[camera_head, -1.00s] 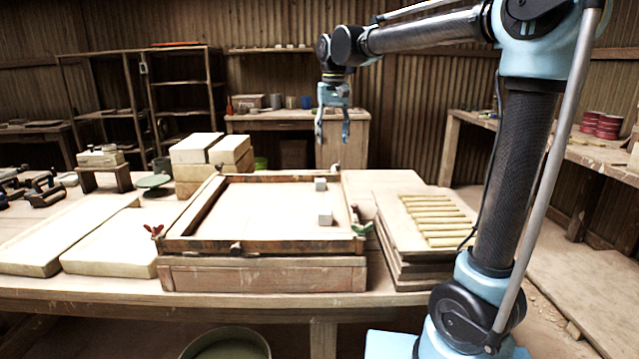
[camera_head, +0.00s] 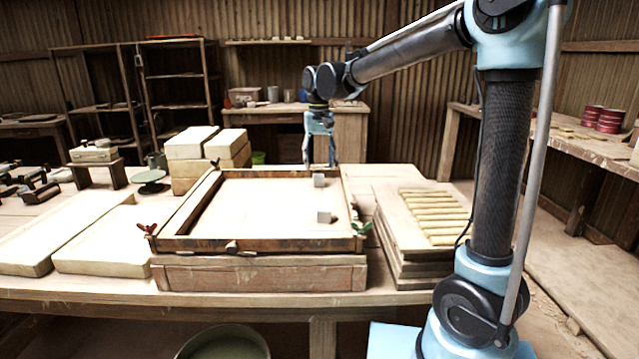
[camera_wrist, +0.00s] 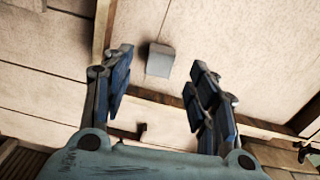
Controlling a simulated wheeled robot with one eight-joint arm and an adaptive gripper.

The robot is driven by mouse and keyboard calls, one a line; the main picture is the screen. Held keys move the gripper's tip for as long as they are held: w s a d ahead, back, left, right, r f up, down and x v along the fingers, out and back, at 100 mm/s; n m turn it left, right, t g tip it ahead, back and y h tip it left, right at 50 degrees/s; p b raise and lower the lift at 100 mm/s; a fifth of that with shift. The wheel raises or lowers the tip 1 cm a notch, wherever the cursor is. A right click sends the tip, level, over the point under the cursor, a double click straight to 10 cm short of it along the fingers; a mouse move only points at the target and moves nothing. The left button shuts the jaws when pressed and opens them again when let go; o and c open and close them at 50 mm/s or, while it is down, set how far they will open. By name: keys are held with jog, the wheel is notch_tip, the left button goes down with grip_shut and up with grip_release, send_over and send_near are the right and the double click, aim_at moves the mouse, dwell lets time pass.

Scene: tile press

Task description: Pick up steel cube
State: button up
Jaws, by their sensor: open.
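Two small grey cubes lie on the flat bed inside a wooden frame. The far steel cube (camera_head: 319,180) is close to the frame's back edge, and the near steel cube (camera_head: 324,217) is toward the front right. My gripper (camera_head: 320,163) points down, open and empty, above and just behind the frame's back edge. In the wrist view, one grey cube (camera_wrist: 160,60) lies on the bed beyond my spread fingertips and appears between them, not touched. It looks like the far cube. The other cube is not seen there.
The raised wooden frame (camera_head: 175,243) has rims around the bed. Green (camera_head: 362,228) and red (camera_head: 146,229) wing knobs stick out at its front corners. A board stack with yellowish strips (camera_head: 432,215) stands at right, pale blocks (camera_head: 205,145) at back left. The bed's middle is clear.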

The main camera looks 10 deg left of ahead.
aim_at(319, 176)
jog(key=shift+f, duration=3.1)
grip_shut()
